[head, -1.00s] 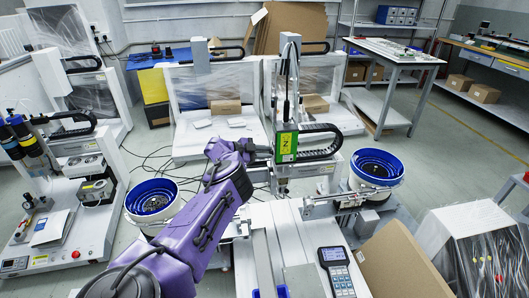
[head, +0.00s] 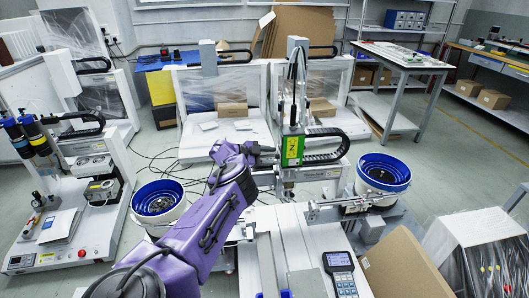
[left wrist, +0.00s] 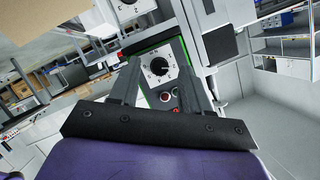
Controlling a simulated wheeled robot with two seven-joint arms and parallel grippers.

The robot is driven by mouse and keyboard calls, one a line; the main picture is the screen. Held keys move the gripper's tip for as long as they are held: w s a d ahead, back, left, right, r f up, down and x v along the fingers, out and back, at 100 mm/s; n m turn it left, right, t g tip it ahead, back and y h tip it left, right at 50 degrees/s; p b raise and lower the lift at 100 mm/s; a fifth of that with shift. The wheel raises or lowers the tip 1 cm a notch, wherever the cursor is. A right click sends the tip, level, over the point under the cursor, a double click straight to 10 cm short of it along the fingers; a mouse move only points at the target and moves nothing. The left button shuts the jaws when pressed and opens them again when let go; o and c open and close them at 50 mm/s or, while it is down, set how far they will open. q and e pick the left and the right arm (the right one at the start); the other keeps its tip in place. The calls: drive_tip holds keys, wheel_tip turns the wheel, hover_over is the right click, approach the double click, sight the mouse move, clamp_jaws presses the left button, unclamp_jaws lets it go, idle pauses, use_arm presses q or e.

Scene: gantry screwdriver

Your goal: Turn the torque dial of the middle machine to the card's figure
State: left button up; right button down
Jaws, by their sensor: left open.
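The middle machine (head: 293,150) is a gantry screwdriver with a green box marked with a yellow Z label. The knob's exact setting is too small to read. My left gripper (left wrist: 158,58) is open, its fingers on either side of the dial in that view; I cannot tell whether they touch anything. In the head view my left gripper (head: 268,157) is just left of the green box. I cannot make out the card. My right gripper is not in view.
Two blue-rimmed bowl feeders, left (head: 158,198) and right (head: 382,175), flank the machine. A handheld keypad unit (head: 341,272) lies on the machine bed in front. A cardboard sheet (head: 402,265) leans at the right.

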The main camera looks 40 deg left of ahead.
use_arm(q)
drive_tip(key=p+v, duration=0.2)
drive_tip(key=v, duration=0.8)
drive_tip(key=shift+a, duration=0.1)
